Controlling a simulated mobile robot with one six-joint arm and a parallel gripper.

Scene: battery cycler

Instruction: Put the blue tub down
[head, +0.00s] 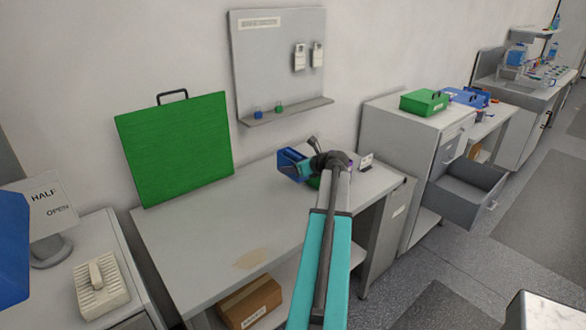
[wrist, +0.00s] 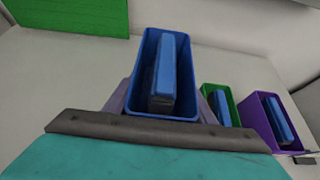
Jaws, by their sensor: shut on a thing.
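The blue tub (head: 291,164) is in my gripper (head: 308,166), over the far right part of the grey bench in the head view. In the wrist view the blue tub (wrist: 163,130) fills the middle, with a blue block (wrist: 165,70) standing inside it. My gripper's fingers show at both sides of the tub, shut on it. The gap between the tub's base and the bench (head: 190,232) cannot be judged from these views.
In the wrist view, a green tub (wrist: 232,93) and a purple tub (wrist: 258,126), each holding a blue block, stand right of the blue tub. A green board (head: 178,148) leans on the wall. The bench's left and middle are clear, apart from a brown stain (head: 250,258).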

